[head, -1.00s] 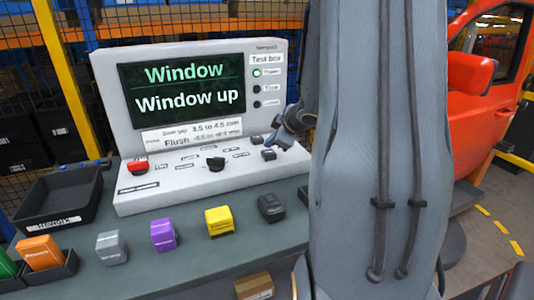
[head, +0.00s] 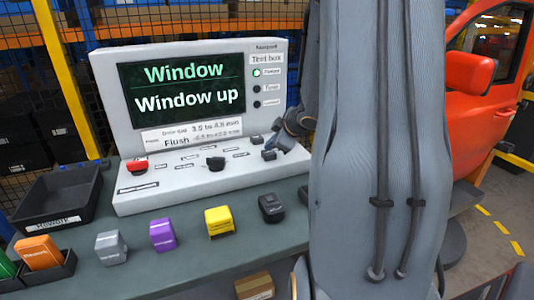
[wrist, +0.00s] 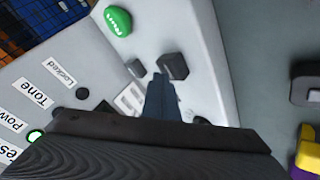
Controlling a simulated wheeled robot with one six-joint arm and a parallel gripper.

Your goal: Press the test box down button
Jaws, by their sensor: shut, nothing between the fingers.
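The test box (head: 108,80) stands on the bench, its screen (head: 185,95) reading "Window" and "Window up". Two small dark buttons sit at the right end of its sloped panel. The farther button (head: 257,140) also shows in the wrist view (wrist: 135,68). The nearer button (head: 269,155) looks larger in the wrist view (wrist: 174,66). I cannot read which is down. My gripper (head: 277,147) is shut and empty, low over the panel. In the wrist view its fingertips (wrist: 160,78) are right beside the nearer button; I cannot tell whether they touch it.
A green button (wrist: 118,20) lies beyond the fingertips. A red button (head: 138,166) and a black knob (head: 215,163) are on the panel's left and middle. Purple (head: 163,234), yellow (head: 219,222) and dark (head: 271,208) blocks stand on the bench in front. A black tray (head: 60,195) is at left.

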